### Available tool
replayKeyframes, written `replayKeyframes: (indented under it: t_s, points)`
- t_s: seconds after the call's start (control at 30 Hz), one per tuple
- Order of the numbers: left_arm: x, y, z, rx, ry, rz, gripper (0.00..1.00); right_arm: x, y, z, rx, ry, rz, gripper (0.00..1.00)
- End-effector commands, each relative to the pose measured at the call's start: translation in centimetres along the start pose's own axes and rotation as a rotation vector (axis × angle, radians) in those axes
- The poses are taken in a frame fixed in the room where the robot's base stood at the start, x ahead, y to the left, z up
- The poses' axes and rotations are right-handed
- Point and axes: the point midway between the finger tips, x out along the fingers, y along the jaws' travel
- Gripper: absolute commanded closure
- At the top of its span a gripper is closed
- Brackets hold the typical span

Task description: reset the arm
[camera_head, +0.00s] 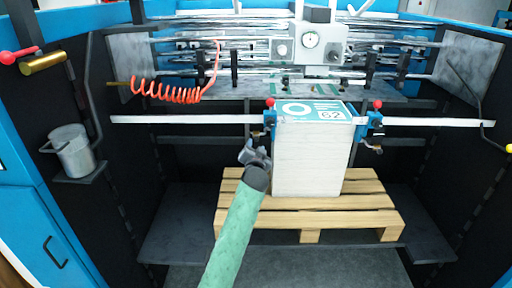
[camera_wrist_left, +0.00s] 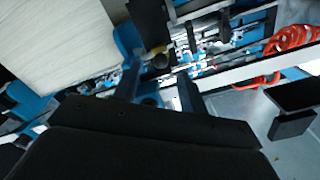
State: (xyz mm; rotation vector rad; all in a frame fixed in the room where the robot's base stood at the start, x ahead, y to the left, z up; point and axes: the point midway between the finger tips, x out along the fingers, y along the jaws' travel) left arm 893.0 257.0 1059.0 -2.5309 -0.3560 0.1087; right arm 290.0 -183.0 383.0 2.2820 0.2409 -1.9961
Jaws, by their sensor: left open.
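My left arm, in a green sleeve, reaches in from the bottom of the head view. Its left gripper (camera_head: 254,154) is open and empty, just left of the tall white stack (camera_head: 308,160). The stack has a teal and white printed top and stands upright on a wooden pallet (camera_head: 310,218). In the left wrist view, the two dark fingers of the left gripper (camera_wrist_left: 157,90) stand apart with blue and metal machine parts behind them. The pale side of the stack (camera_wrist_left: 55,45) fills the upper left there. My right gripper is not in view.
A metal rail (camera_head: 190,119) with blue clamps crosses behind the gripper. An orange coiled hose (camera_head: 168,93) hangs at the left, and a gauge box (camera_head: 308,42) sits above the stack. A grey canister (camera_head: 72,152) stands on a left shelf. The floor in front of the pallet is clear.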

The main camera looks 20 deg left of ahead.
Motion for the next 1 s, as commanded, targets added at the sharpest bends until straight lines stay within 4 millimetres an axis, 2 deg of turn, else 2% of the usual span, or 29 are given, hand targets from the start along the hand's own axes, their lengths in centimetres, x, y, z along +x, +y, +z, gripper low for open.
replayKeyframes:
  t_s: [0.43, 0.57, 0.67, 0.7, 0.77, 0.87, 1.0]
  points:
    - [-0.2, 0.1, 0.3, -0.014, -0.020, 0.005, 0.58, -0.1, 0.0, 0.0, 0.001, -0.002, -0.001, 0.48]
    - [0.0, 2.0, 2.2, -0.092, -0.092, 0.073, 0.58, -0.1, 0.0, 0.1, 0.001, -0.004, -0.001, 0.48]
    - [0.2, 5.6, 4.8, -0.172, -0.181, 0.177, 0.58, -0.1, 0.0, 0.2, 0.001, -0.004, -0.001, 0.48]
    - [0.1, 7.3, 6.2, -0.198, -0.220, 0.221, 0.58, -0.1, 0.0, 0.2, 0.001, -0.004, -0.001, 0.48]
    - [-0.7, 9.5, 8.5, -0.219, -0.270, 0.270, 0.58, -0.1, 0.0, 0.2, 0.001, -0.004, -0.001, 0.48]
    - [-2.5, 12.8, 12.7, -0.244, -0.349, 0.340, 0.58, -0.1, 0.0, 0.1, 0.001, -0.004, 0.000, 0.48]
    - [-6.0, 17.1, 18.9, -0.265, -0.461, 0.426, 0.58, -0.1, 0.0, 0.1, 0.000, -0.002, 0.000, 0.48]
